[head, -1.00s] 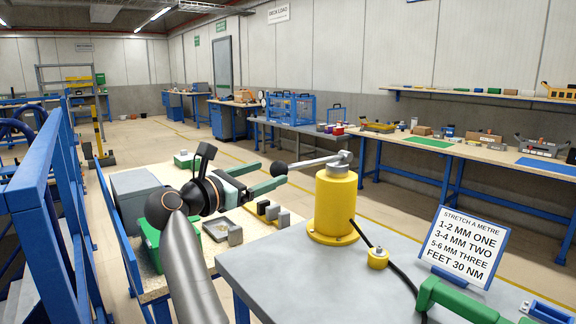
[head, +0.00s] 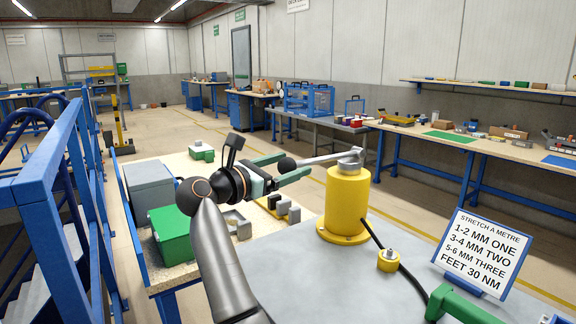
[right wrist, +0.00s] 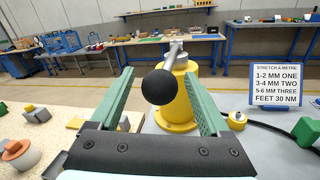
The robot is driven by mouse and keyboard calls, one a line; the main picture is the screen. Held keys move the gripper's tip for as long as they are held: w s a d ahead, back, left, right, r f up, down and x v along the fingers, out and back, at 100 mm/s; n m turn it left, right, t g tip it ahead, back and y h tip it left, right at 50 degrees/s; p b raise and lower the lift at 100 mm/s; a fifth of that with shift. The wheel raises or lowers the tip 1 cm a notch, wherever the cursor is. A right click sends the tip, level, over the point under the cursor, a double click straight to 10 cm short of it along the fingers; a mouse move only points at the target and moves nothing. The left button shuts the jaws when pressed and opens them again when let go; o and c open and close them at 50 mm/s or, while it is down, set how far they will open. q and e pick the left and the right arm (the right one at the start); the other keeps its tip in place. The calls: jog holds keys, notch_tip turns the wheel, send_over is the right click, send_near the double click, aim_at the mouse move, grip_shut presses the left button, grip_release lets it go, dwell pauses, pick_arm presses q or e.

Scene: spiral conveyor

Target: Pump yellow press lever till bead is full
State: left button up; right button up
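The yellow press (head: 347,204) stands upright on the grey table. Its silver lever (head: 325,158) extends from the top toward the left and ends in a black ball knob (head: 287,164). My right gripper (head: 292,168) is open, with green fingers on either side of the knob. In the right wrist view the knob (right wrist: 159,87) sits between the fingers (right wrist: 158,95), with gaps on both sides. A black hose (head: 391,257) runs from the press past a small yellow fitting (head: 388,261). No bead can be made out. My left gripper is not in view.
A sign (head: 481,252) stands on the grey table (head: 300,262) at right, near a green part (head: 452,305). A wooden-topped table with a green box (head: 172,236) and small blocks lies left. Blue railing (head: 45,180) stands far left.

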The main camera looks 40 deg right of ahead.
grip_shut()
dwell(0.4)
dwell(0.4)
